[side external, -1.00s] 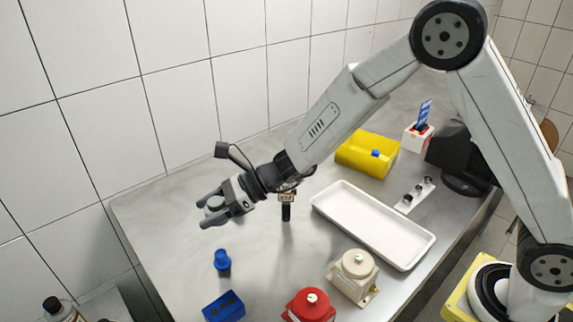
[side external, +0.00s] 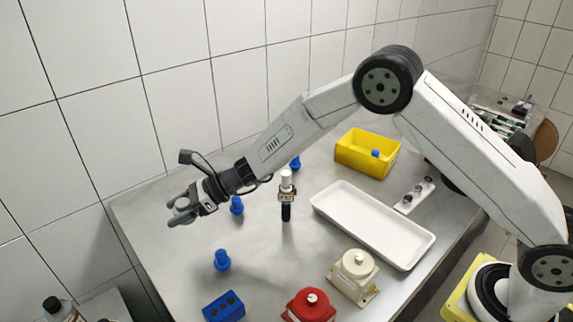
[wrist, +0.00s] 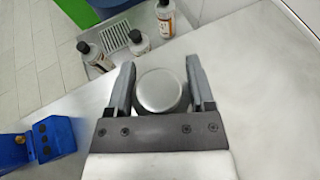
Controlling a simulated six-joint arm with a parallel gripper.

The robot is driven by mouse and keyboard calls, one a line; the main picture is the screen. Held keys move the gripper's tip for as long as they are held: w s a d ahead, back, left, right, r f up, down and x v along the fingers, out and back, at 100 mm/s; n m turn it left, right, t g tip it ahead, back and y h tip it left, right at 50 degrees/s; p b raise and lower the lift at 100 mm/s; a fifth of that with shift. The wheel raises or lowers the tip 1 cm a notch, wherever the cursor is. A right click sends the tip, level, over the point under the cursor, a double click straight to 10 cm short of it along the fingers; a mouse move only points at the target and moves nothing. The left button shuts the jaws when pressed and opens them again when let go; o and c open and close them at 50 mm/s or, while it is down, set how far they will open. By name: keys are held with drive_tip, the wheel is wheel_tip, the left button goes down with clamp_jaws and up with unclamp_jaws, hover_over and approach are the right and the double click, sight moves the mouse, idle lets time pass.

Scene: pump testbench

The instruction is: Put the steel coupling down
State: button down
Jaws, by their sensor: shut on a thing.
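The steel coupling (wrist: 162,92) shows in the wrist view as a round grey metal piece, seen end-on between the two fingers. My gripper (wrist: 160,88) is shut on it. In the side external view my gripper (side external: 180,210) is at the left part of the metal table, near its left edge. The coupling is small and grey against the fingers there. I cannot tell its exact height over the table top.
A blue block (side external: 224,305) and blue fittings (side external: 222,260) stand near the gripper. A black and silver upright part (side external: 286,200), white tray (side external: 370,225), yellow bin (side external: 366,155), red pump (side external: 311,305) and beige pump (side external: 355,277) stand to the right. Bottles (wrist: 92,55) stand beyond the edge.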

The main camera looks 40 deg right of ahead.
hover_over(173, 240)
drive_tip(key=shift+s+f, duration=0.1)
drive_tip(key=shift+f, duration=2.55)
drive_tip(key=shift+f, duration=1.8)
drive_tip(key=shift+f, duration=0.15)
unclamp_jaws()
